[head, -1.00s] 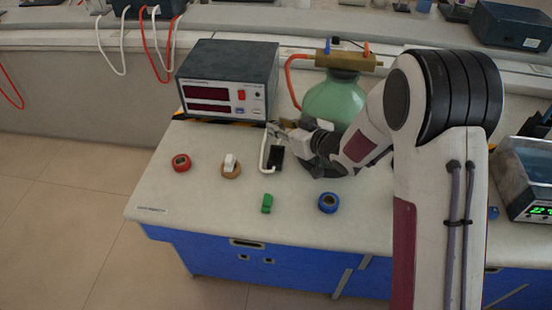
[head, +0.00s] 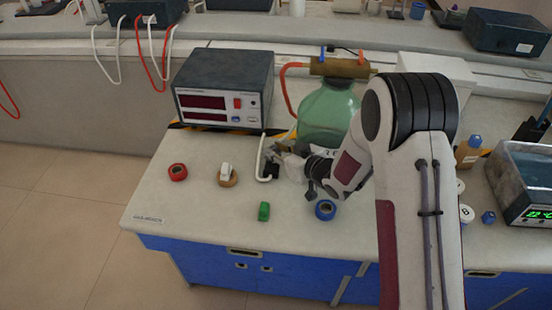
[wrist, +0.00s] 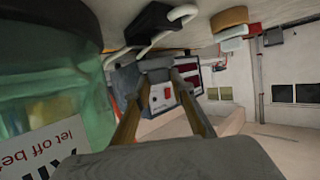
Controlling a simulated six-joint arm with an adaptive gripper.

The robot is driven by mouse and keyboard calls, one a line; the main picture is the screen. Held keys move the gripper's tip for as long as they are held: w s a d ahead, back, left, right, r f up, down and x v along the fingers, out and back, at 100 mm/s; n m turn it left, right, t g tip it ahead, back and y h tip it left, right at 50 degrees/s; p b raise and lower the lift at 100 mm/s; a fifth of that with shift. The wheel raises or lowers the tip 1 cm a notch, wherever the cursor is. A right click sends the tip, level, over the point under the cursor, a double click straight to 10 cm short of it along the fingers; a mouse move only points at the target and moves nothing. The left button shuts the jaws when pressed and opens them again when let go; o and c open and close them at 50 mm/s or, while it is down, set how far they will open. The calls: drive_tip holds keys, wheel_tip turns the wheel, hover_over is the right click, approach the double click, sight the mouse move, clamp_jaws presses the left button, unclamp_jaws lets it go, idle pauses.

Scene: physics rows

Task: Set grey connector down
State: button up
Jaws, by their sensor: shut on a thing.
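My gripper (head: 274,152) is over the bench in front of the meter box, its fingers pointing left. In the wrist view its two fingers (wrist: 158,80) reach forward and are shut on a small grey piece, the grey connector (wrist: 156,63), seen at the fingertips. In the head view the connector is too small and too covered by the gripper to make out clearly. A black block (head: 271,170) with a bent white tube (head: 261,160) lies just below the gripper in the picture. I cannot tell whether the connector touches the bench.
The meter box (head: 223,88) stands behind, and a green glass bottle (head: 328,115) is close on the right. A red tape roll (head: 177,172), a tan roll (head: 228,179) with a white piece, a green object (head: 263,211) and a blue roll (head: 325,209) lie around.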

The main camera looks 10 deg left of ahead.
drive_tip(key=shift+f, duration=0.1)
drive_tip(key=shift+f, duration=1.75)
drive_tip(key=shift+f, duration=0.25)
drive_tip(key=o, duration=0.9)
drive_tip(key=shift+r, duration=0.2)
drive_tip(key=shift+s+d+r, duration=0.3)
drive_tip(key=shift+s+d, duration=0.05)
drive_tip(key=shift+d, duration=0.05)
drive_tip(key=v, duration=1.1)
